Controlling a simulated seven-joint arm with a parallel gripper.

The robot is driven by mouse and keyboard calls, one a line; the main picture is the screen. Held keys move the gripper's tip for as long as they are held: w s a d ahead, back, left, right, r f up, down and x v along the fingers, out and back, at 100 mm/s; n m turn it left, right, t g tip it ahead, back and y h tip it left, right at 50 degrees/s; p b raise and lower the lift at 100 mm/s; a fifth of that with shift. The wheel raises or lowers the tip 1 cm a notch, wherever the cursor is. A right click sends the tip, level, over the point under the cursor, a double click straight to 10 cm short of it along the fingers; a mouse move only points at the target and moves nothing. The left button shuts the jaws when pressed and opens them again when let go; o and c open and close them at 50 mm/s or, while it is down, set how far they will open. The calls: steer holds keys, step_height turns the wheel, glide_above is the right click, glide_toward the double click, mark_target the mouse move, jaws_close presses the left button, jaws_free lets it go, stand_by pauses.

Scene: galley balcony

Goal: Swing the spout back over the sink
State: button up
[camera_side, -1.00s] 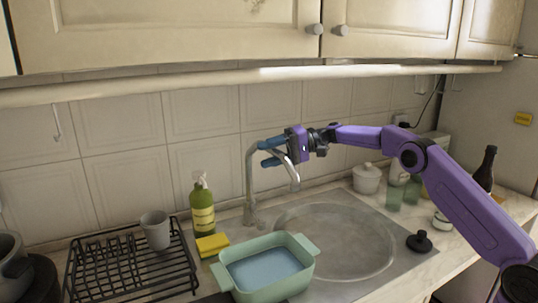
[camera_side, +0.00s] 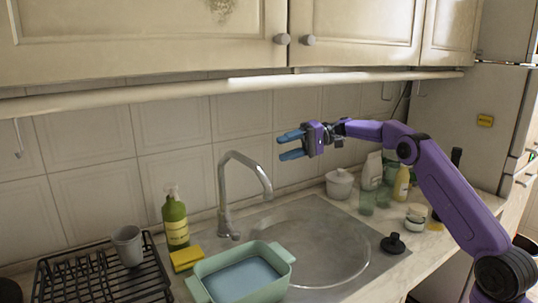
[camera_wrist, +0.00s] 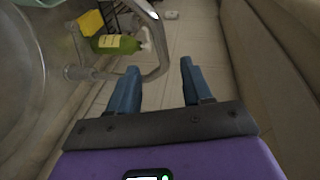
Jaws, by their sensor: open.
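The metal faucet stands behind the sink, and its curved spout (camera_side: 248,163) ends above the left part of the round basin (camera_side: 318,240).
A green dish tub (camera_side: 240,272) sits at the basin's left front. A green soap bottle (camera_side: 175,220), yellow sponge (camera_side: 186,259) and drying rack (camera_side: 90,285) with a grey cup stand left. A white lidded pot (camera_side: 339,184), glasses and bottles stand right. A black stopper (camera_side: 392,243) lies by the basin.

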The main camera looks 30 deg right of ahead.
steer(key=shift+v, duration=1.75)
